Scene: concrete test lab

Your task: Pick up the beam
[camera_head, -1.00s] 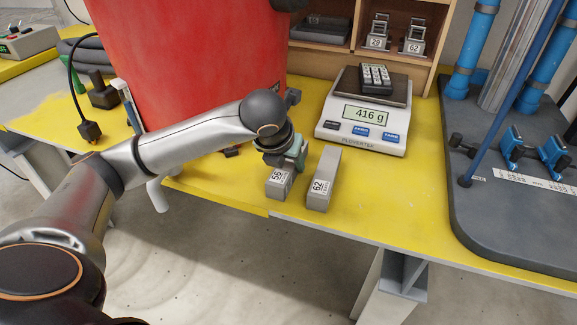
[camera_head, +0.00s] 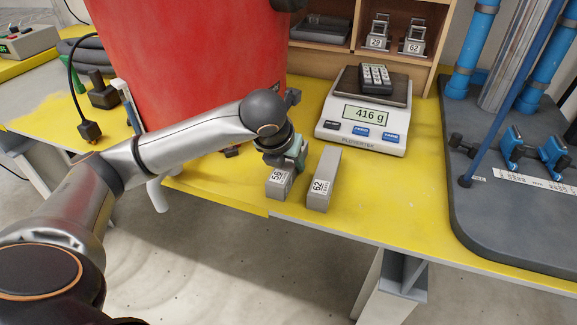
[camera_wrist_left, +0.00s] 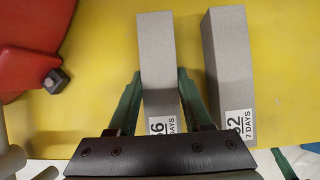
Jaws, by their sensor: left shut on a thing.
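Two grey beams stand side by side near the front edge of the yellow table. The left beam (camera_head: 278,187) has a white label that seems to read 56. My left gripper (camera_head: 293,158) is shut on this beam, with its green fingers on both sides. The same beam also shows in the left wrist view (camera_wrist_left: 157,50) between the fingers (camera_wrist_left: 160,85). The right beam (camera_head: 322,182), labelled 62, is apart from the gripper; it shows in the left wrist view (camera_wrist_left: 230,60) just right of the right finger. The wrist hides part of the held beam.
A scale (camera_head: 362,130) reading 416 g stands behind the beams, with a dark keypad device (camera_head: 376,78) on it. A large red body (camera_head: 190,70) stands close behind my left arm. A grey-blue base (camera_head: 510,225) with blue pipes is at right. Yellow table (camera_head: 400,190) is clear between.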

